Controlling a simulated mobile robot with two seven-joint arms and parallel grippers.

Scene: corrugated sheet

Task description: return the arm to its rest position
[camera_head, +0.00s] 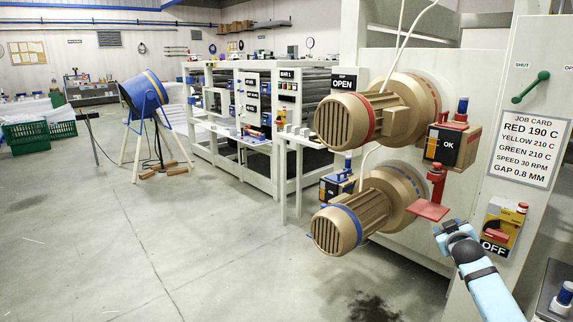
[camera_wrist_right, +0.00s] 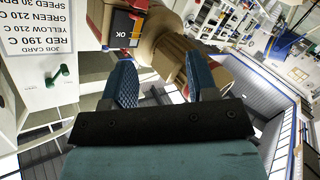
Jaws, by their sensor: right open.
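My right gripper (camera_head: 447,231) comes in from the lower right in the head view, on a light blue arm. It is beside the yellow OFF switch box (camera_head: 500,226) and below right of the red lever plate (camera_head: 429,209). In the right wrist view the two fingers of the right gripper (camera_wrist_right: 162,82) stand apart with nothing held between them. The tan motor (camera_wrist_right: 160,45) shows beyond the fingers, and I cannot tell how far off it is. My left gripper is not in view.
Two tan motors, an upper one (camera_head: 345,120) and a lower one (camera_head: 345,225), jut from the white machine. A job card (camera_head: 529,150) and green handle (camera_head: 530,88) are on the right panel. A white rack machine (camera_head: 262,150) stands behind. The floor (camera_head: 180,250) at left is open.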

